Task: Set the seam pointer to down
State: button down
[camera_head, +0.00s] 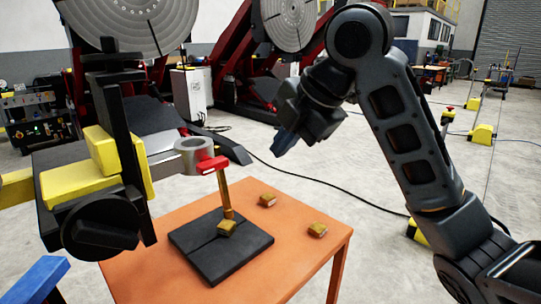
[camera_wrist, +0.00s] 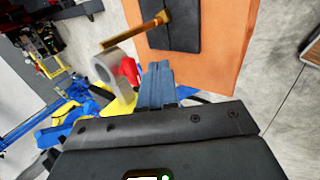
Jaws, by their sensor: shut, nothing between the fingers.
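A grey metal ring (camera_head: 195,155) sits above the orange table with a short red piece (camera_head: 212,165) at its side; I take this red piece to be the seam pointer, but cannot be sure. In the head view it sticks out to the right, roughly level. The ring (camera_wrist: 104,68) and red piece (camera_wrist: 130,71) also show in the wrist view, just left of my fingertips. My gripper (camera_head: 284,141) is up and to the right of the red piece, apart from it in the head view. Its blue fingers (camera_wrist: 157,84) are shut and empty.
A brass rod (camera_head: 225,192) rises from the black plate (camera_head: 200,258) on the orange table (camera_head: 290,258). Brass blocks (camera_head: 267,200) lie on and beside the plate. A black and yellow fixture (camera_head: 95,185) stands at left. Open air separates my gripper from the tabletop.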

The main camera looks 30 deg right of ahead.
jog(key=p, duration=0.1)
send_near(229, 200)
jog(key=s, duration=0.1)
jog(key=s+d, duration=0.1)
jog(key=s, duration=0.2)
jog(key=shift+d+r, duration=0.2)
jog(key=shift+r, duration=0.2)
jog(key=shift+f, duration=0.15)
jog(key=w+a+f+t+y+b, duration=0.2)
jog(key=w+f+t+b, duration=0.4)
jog(key=b, duration=1.3)
jog(key=shift+w+f+t+b, duration=0.35)
jog(key=shift+f+t, duration=0.35)
jog(key=shift+f, duration=0.3)
jog(key=shift+w+a, duration=0.1)
